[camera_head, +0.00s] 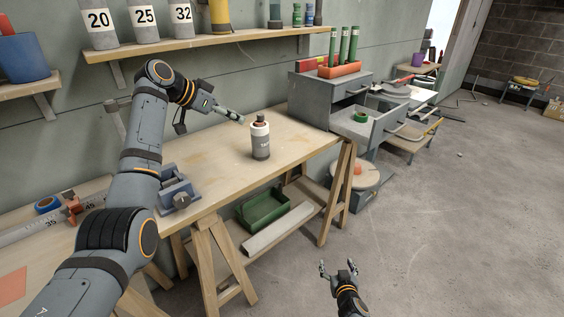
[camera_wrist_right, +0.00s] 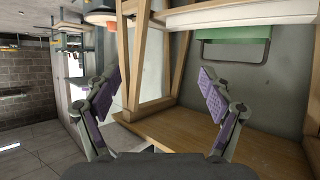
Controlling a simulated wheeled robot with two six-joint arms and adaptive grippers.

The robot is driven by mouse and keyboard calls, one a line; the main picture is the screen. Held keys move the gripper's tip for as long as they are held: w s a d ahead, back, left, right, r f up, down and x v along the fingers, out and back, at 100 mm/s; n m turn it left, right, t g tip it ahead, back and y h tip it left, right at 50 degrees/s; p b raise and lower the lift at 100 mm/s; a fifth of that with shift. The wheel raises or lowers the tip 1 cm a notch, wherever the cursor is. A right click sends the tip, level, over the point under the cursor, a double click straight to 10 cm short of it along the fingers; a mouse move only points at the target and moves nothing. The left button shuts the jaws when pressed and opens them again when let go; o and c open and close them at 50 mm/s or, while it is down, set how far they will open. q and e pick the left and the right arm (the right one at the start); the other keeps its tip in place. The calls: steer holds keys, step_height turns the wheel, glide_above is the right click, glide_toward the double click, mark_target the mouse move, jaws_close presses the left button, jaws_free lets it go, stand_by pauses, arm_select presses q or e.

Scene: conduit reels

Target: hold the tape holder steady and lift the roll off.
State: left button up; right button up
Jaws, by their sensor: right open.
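An upright grey cylinder with lettering too small to read, probably the tape holder (camera_head: 261,147), stands on the wooden bench. My right gripper (camera_head: 338,267) is open and empty, low in front of the bench. Its spread fingers also show in the right wrist view (camera_wrist_right: 160,105); the holder is not visible there.
The bench (camera_head: 215,160) is clear around the holder. A blue-grey clamp (camera_head: 178,195) and a blue ring (camera_head: 47,204) lie further left. A grey drawer cabinet (camera_head: 330,100) stands right. A green tray (camera_head: 263,210) is on the lower shelf; trestle legs stand near my right gripper.

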steer(key=w+a+r+n+t+y, duration=0.1)
steer(key=w+a+r+t+y, duration=0.2)
steer(key=r, duration=0.5)
steer(key=w+a+r+n+t, duration=0.1)
steer(key=w+a+r, duration=0.3)
steer(key=w+r, duration=0.3)
steer(key=n+g+y, duration=0.2)
steer(key=n+y, duration=0.3)
steer(key=y, duration=0.3)
glide_toward(265, 148)
steer(key=x, duration=1.1)
steer(key=shift+w+f, duration=0.1)
steer(key=shift+w, duration=0.05)
